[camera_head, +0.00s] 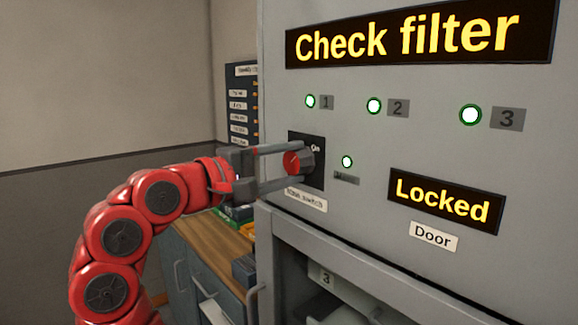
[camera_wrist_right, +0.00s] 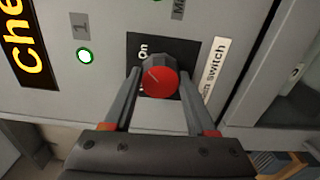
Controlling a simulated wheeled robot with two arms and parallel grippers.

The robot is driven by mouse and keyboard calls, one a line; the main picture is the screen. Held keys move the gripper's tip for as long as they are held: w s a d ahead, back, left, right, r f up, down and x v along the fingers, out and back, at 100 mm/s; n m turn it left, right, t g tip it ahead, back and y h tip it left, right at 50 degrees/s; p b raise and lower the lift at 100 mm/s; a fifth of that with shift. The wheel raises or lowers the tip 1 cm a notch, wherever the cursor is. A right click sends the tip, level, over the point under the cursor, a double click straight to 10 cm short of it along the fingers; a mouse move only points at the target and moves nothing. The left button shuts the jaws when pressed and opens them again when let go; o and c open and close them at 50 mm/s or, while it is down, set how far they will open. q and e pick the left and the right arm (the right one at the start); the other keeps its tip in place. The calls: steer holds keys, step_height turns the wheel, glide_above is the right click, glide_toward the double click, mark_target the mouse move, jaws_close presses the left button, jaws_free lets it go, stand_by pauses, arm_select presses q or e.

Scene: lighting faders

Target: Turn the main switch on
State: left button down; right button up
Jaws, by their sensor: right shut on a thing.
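The main switch is a red knob (camera_head: 294,163) on a dark square plate (camera_head: 319,177) on the grey cabinet front, above a "Main switch" label (camera_head: 306,200). In the head view its pointer line leans up and right, toward the "On" mark. My right gripper (camera_head: 306,156) is shut on the knob, one finger on each side. The right wrist view also shows the red knob (camera_wrist_right: 160,82) between the two fingers. Part of the plate is hidden behind the gripper. My left gripper is not in view.
A small lamp (camera_head: 347,161) right of the switch glows, as do numbered lamps 1 (camera_head: 310,101), 2 (camera_head: 374,105) and 3 (camera_head: 470,114). Displays read "Check filter" (camera_head: 420,36) and "Locked" (camera_head: 443,202). A wooden-topped cabinet (camera_head: 212,245) stands at the lower left.

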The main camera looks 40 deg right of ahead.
steer(key=shift+m, duration=0.3)
steer(key=o, duration=1.4)
steer(key=a, duration=0.5)
steer(key=s+a, duration=0.1)
steer(key=a, duration=0.5)
steer(key=a+b, duration=0.1)
steer(key=a, duration=0.5)
steer(key=shift+s+a, duration=0.15)
steer(key=shift+f, duration=0.1)
